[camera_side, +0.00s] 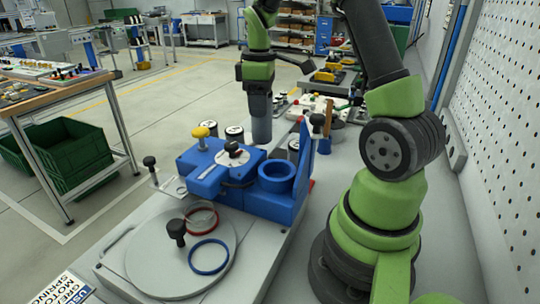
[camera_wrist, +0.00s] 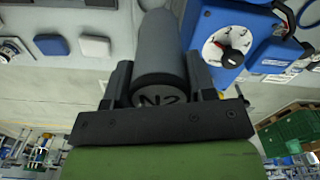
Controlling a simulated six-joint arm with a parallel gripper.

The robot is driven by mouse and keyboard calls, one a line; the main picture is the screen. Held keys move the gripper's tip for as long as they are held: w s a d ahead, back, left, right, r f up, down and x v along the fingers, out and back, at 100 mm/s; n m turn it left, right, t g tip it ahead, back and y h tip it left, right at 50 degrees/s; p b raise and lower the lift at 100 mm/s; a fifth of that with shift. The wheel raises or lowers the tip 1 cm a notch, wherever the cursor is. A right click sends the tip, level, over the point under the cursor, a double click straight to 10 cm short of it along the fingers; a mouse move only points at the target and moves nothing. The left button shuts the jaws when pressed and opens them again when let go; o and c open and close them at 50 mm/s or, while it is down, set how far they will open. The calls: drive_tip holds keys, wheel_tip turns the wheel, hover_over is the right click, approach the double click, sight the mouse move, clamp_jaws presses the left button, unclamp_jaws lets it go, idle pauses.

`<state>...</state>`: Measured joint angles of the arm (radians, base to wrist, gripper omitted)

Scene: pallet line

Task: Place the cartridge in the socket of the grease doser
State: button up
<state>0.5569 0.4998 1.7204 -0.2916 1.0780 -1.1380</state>
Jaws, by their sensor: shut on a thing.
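The cartridge (camera_side: 261,122) is a grey cylinder hanging upright from my gripper (camera_side: 258,88). In the wrist view the cartridge (camera_wrist: 160,60) shows its end marked "N2" between the two dark fingers of my gripper (camera_wrist: 158,82), which is shut on it. The blue grease doser (camera_side: 208,184) stands on the grey base plate in the side view. Its socket (camera_side: 277,170) looks like a round blue cup at its right. The cartridge is behind and above the socket, apart from it. In the wrist view the doser (camera_wrist: 225,22) shows its white dial; I cannot make out the socket there.
A round grey plate (camera_side: 150,258) with a red ring (camera_side: 188,226) and a blue ring (camera_side: 194,262) lies in front of the doser. A pegboard wall (camera_side: 505,110) is at the right.

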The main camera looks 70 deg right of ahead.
drive_tip(key=s+a+r+m, duration=0.1)
drive_tip(key=s+a+r, duration=0.7)
drive_tip(key=a, duration=0.2)
wheel_tip(320, 180, down, 10)
drive_tip(key=shift+s+a+r, duration=0.1)
drive_tip(key=shift+r, duration=0.1)
drive_tip(key=o, duration=1)
drive_tip(key=shift+f, duration=0.15)
